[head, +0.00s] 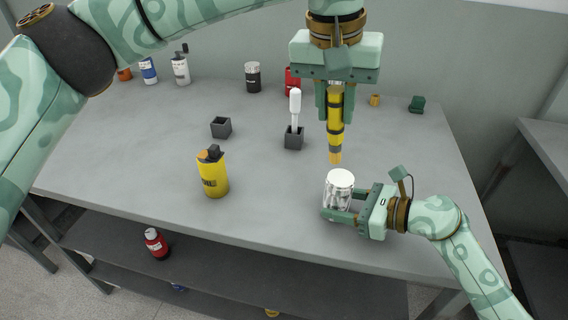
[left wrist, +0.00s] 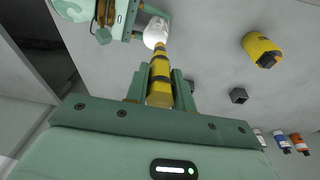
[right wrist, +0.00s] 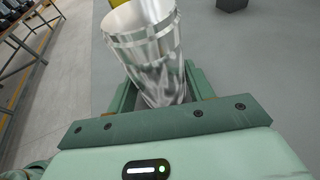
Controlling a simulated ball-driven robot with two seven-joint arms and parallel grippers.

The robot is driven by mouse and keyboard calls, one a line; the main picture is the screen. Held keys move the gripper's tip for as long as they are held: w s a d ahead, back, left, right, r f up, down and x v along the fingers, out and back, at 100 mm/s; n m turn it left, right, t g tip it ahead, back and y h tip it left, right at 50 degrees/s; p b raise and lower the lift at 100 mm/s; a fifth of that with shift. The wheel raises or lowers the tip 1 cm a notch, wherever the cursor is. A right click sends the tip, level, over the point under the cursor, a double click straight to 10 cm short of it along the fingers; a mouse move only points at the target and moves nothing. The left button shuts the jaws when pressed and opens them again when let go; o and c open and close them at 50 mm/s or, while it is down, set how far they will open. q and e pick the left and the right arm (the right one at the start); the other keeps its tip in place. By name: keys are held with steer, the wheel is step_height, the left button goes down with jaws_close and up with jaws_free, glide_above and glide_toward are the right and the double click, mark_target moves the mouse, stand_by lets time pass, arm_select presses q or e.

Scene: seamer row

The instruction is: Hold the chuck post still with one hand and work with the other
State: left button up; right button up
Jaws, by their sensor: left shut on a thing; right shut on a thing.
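A shiny metal cylinder with a white top, which I take for the chuck post (head: 339,186), stands upright near the front right of the table. My right gripper (head: 346,204) is shut on it from the right; the right wrist view shows the silver post (right wrist: 148,45) between its fingers. My left gripper (head: 335,100) is shut on a yellow tool with dark bands (head: 336,118), which points down. The tool's tip is a little above the post's top, with a small gap. In the left wrist view the tool (left wrist: 160,80) overlaps the white top (left wrist: 155,32).
A yellow can (head: 213,178) stands left of the post. An open dark box (head: 221,128) and a dark holder (head: 294,140) with a white-handled item (head: 295,103) are farther back. Several bottles and cans line the back edge. A red bottle (head: 156,243) is on the lower shelf.

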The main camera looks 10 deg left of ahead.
mark_target(341, 141)
arm_select(q)
steer(key=shift+w+d+r+n, duration=0.2)
steer(key=shift+d+r, duration=0.15)
steer(key=shift+r, duration=0.2)
steer(key=shift+w+d+r+n, duration=0.15)
steer(key=shift+d+r, duration=0.2)
steer(key=shift+r, duration=0.2)
steer(key=shift+f, duration=2.8)
steer(key=shift+f, duration=0.6)
